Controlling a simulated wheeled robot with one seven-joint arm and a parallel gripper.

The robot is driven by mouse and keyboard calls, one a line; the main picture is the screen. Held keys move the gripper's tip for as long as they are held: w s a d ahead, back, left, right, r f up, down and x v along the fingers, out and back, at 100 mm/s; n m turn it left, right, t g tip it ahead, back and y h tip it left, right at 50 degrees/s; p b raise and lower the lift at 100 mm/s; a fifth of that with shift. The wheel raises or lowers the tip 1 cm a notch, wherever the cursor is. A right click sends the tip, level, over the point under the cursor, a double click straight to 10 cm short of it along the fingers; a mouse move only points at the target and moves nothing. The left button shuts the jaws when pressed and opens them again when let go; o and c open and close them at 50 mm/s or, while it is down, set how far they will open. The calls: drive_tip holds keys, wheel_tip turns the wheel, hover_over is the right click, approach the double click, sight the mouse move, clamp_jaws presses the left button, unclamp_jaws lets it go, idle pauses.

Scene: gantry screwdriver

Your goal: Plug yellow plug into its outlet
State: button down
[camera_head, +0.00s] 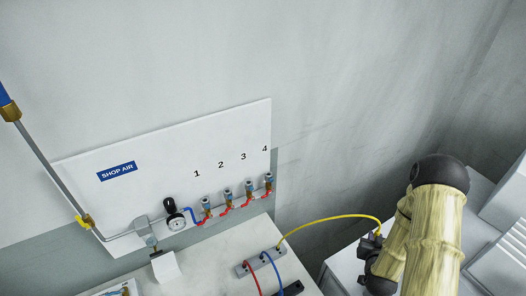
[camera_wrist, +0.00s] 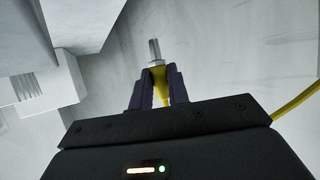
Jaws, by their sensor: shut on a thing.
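The yellow plug (camera_wrist: 158,80) is between the two dark fingers of my gripper (camera_wrist: 158,87) in the wrist view. Its bare metal tip (camera_wrist: 154,50) points away past the fingertips, with nothing touching it. My gripper (camera_head: 372,245) is at the lower right in the head view, right of the wall panel; the plug is too small to make out there. The yellow cable (camera_head: 330,218) arches from a grey block (camera_head: 243,268) to my gripper. Brass fittings numbered 1 to 4, such as the one under 4 (camera_head: 269,180), line the panel. Which is the yellow plug's outlet is unclear.
A red cable (camera_head: 252,277) and a blue cable (camera_head: 272,265) leave the grey block on the white bench (camera_head: 225,245). Grey box shapes (camera_head: 505,215) stand at right.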

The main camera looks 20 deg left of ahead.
drive_tip(key=shift+w+a, duration=0.35)
drive_tip(key=shift+s, duration=0.1)
drive_tip(key=w+a+r+n+y, duration=0.2)
drive_tip(key=w+a, duration=0.1)
drive_tip(key=a, duration=0.3)
drive_tip(key=w+a+r+n+g+y, duration=0.1)
drive_tip(key=w+a+n+y, duration=0.1)
drive_tip(key=a, duration=0.5)
drive_tip(key=w+a+r+n+y, duration=0.1)
drive_tip(key=w+a+r+y, duration=0.15)
drive_tip(key=a, duration=0.35)
drive_tip(key=a+r+n+g+y, duration=0.1)
drive_tip(key=a+r+n, duration=0.1)
drive_tip(key=a, duration=0.4)
drive_tip(key=w+a+r+n+g+y+p, duration=0.1)
drive_tip(key=a+r, duration=0.4)
drive_tip(key=a, duration=0.2)
drive_tip(key=a+r+n+g+y, duration=0.1)
drive_tip(key=a+r+n+g, duration=0.1)
drive_tip(key=a, duration=0.4)
drive_tip(key=shift+w+a+r+n+y+p, duration=0.3)
drive_tip(key=shift+w+r+p, duration=0.1)
drive_tip(key=shift+r, duration=0.3)
drive_tip(key=shift+f, duration=0.15)
